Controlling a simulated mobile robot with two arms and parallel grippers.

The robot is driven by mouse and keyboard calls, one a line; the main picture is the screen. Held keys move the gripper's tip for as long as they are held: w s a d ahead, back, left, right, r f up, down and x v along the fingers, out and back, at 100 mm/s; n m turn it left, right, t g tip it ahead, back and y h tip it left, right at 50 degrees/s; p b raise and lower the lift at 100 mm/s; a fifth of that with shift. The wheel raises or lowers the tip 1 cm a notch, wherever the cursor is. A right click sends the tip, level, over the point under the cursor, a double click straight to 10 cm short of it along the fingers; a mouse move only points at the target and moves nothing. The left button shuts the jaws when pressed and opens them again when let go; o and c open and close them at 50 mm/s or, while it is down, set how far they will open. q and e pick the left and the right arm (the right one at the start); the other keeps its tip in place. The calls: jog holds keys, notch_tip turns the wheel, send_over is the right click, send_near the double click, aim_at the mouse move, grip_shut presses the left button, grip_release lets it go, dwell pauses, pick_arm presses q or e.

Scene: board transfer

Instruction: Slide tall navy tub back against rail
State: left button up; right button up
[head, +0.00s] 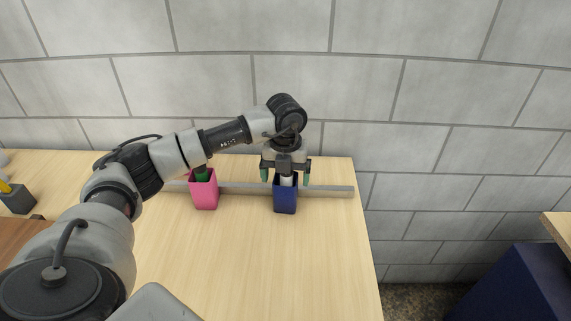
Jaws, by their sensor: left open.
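The tall navy tub (285,198) stands upright on the wooden table, in front of the grey rail (331,191) near the table's back. A white item (287,180) shows at the tub's top opening. My left gripper (286,180) is over the tub, pointing down. Its jaws are open, with a green-tipped finger on each side of the tub's upper part. I cannot tell whether the fingers touch the tub or whether the tub touches the rail. My right gripper is not in view.
A pink tub (205,195) with a green item in it stands left of the navy tub, by the rail. A dark container (17,201) is at the far left. The table (270,262) in front is clear. A block wall rises behind.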

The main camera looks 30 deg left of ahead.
pick_arm(q)
jog(key=c, duration=0.9)
jog(key=o, duration=0.9)
notch_tip(320, 180, up, 11)
jog(key=shift+f+b, duration=0.1)
jog(key=shift+b, duration=0.65)
